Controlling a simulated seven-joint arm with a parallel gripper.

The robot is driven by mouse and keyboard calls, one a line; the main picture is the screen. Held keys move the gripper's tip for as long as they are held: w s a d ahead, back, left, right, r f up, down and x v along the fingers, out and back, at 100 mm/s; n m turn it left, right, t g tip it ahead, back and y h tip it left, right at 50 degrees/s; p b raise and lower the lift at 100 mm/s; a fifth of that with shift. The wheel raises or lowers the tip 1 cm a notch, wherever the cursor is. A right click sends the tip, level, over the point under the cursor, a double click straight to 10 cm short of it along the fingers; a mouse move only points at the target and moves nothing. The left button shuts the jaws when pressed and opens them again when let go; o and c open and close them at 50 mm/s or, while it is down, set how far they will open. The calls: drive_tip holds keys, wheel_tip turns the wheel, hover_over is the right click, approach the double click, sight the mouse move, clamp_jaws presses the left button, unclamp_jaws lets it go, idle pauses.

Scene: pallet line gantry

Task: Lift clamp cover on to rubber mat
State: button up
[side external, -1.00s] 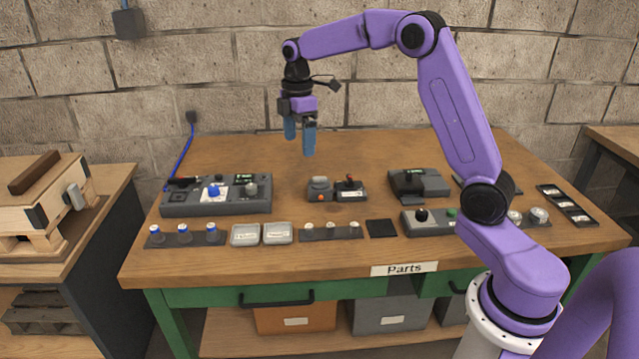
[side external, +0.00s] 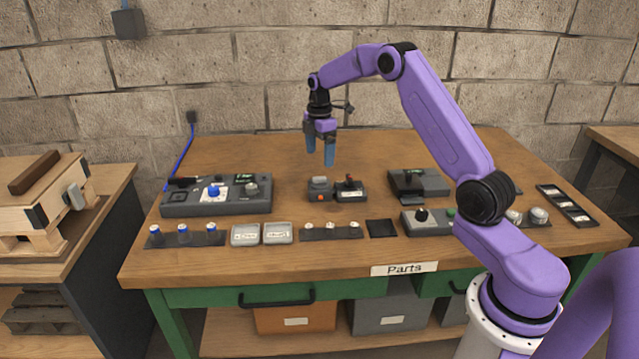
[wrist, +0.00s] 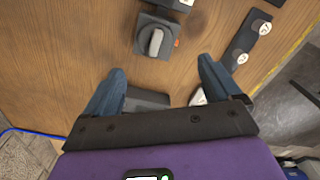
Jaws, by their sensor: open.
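My gripper (side external: 320,157) is open and empty above the table, over the back of a small dark control box (side external: 337,190). The wrist view shows its blue fingers (wrist: 162,72) spread apart. A grey raised piece (side external: 320,181) sits on the box's left half and shows in the wrist view (wrist: 155,41) just beyond the fingertips. A dark raised part (side external: 408,181) sits on another grey box to the right. I cannot tell which of these, if either, is the clamp cover. A flat black square (side external: 381,228), likely the rubber mat, lies bare near the table's front.
A large grey console (side external: 217,195) stands at the left. The table's back is clear.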

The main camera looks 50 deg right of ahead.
sight(320, 184)
wheel_tip(320, 184, down, 4)
drive_tip(key=shift+r, duration=0.25)
drive_tip(key=shift+w+d+f, duration=0.15)
drive_tip(key=shift+f, duration=1.2)
drive_tip(key=shift+w+d+f, duration=0.1)
drive_tip(key=shift+w+f, duration=0.05)
drive_tip(key=shift+f, duration=1.2)
drive_tip(key=shift+c, duration=0.4)
drive_tip(key=c, duration=1.1)
